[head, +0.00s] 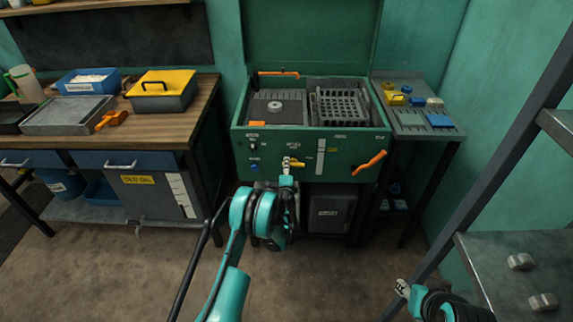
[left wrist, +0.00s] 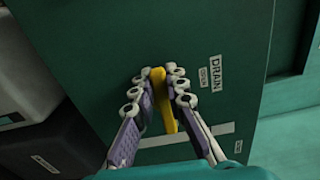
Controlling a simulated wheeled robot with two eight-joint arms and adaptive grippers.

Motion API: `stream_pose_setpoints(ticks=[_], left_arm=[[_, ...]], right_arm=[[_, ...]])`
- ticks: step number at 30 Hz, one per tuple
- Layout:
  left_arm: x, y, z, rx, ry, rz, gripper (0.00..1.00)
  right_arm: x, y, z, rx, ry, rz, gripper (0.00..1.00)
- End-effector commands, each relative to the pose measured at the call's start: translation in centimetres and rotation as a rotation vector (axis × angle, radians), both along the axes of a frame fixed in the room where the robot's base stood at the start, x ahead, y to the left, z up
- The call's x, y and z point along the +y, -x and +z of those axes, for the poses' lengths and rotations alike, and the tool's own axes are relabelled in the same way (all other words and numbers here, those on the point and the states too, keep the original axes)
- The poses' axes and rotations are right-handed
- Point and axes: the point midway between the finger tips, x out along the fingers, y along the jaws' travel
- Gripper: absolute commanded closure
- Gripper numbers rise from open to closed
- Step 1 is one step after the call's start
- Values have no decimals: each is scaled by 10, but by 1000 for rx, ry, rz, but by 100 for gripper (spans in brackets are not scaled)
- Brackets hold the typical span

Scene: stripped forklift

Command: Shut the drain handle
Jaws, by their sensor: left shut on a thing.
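The yellow drain handle (head: 298,164) is on the green front panel of the washer-like unit (head: 240,150), below a small white label. In the head view it points roughly sideways to the right. My left gripper (head: 287,166) is at the handle. In the left wrist view, the fingers (left wrist: 160,82) are closed around the yellow handle (left wrist: 167,105), beside a DRAIN label (left wrist: 215,68). The fingers hide part of the handle and its pivot. My right gripper (head: 402,288) is low at the right, away from the unit, and its jaw opening is unclear.
An orange lever (head: 370,163) sticks out of the panel to the right. A basket (head: 342,106) sits in the unit's open top. A wooden workbench (head: 150,127) stands left, a small side table (head: 415,118) right. A grey metal shelf rack (head: 515,265) is near my right arm.

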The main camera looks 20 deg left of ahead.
Motion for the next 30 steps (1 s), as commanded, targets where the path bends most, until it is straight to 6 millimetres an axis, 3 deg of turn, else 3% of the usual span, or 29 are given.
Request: stream_pose_setpoints(ticks=[20,21,23,30], left_arm=[[-2,0,-3,-18,62,-5,100],[-3,0,-3,-18,62,-5,82],[-2,0,-3,-18,62,-4,66],[-1,0,-2,-17,60,-2,66]], right_arm=[[0,0,0,0,0,0,60],[0,0,0,0,0,0,60],[0,0,0,0,0,0,60],[0,0,0,0,0,0,60]])
